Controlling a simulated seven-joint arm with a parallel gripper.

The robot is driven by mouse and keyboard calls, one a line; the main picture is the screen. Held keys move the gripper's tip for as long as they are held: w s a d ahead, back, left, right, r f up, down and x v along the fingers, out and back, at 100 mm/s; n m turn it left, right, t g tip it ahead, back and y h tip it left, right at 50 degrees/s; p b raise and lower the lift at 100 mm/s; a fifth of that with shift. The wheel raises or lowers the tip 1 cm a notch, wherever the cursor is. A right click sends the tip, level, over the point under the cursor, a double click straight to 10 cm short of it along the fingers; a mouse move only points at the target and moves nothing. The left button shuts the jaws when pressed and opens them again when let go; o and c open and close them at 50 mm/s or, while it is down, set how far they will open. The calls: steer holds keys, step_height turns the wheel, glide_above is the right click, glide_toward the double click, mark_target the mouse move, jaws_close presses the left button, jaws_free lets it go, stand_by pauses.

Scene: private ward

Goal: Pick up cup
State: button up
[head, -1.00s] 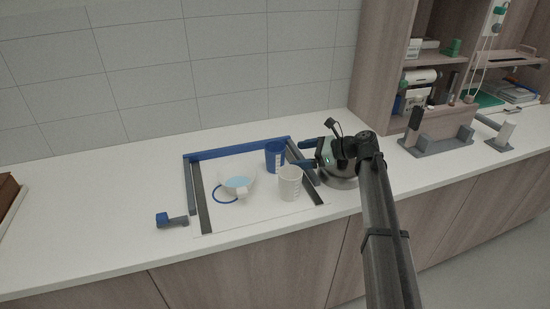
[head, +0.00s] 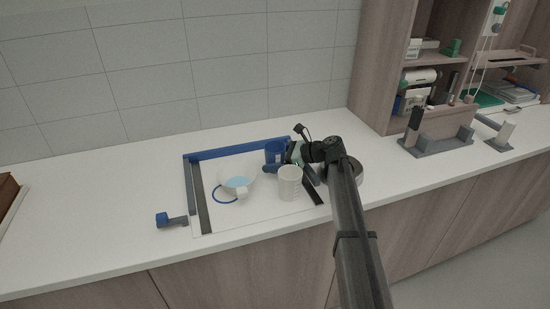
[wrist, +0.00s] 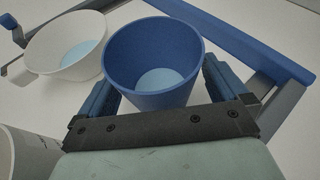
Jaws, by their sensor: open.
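A blue cup (head: 273,151) stands upright at the back right of a framed area on the counter. In the wrist view the blue cup (wrist: 152,68) is between the two blue fingers of my gripper (wrist: 160,92), which is open around its near part. I cannot tell whether either finger touches it. In the head view my gripper (head: 281,166) is at the cup's front right and partly hides it. A white cup (head: 290,184) stands just in front. A white bowl-like cup with a handle (head: 237,184) stands to the left, and it also shows in the wrist view (wrist: 66,47).
A blue and grey frame (head: 235,151) borders the area on the white counter (head: 110,225). A small blue and grey piece (head: 170,219) lies left of it. A wooden shelf unit (head: 378,65) stands at the right. The counter to the left is mostly clear.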

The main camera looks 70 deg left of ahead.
steer(key=shift+c, duration=0.5)
steer(key=c, duration=1.8)
steer(key=shift+o, duration=0.2)
steer(key=shift+r, duration=0.1)
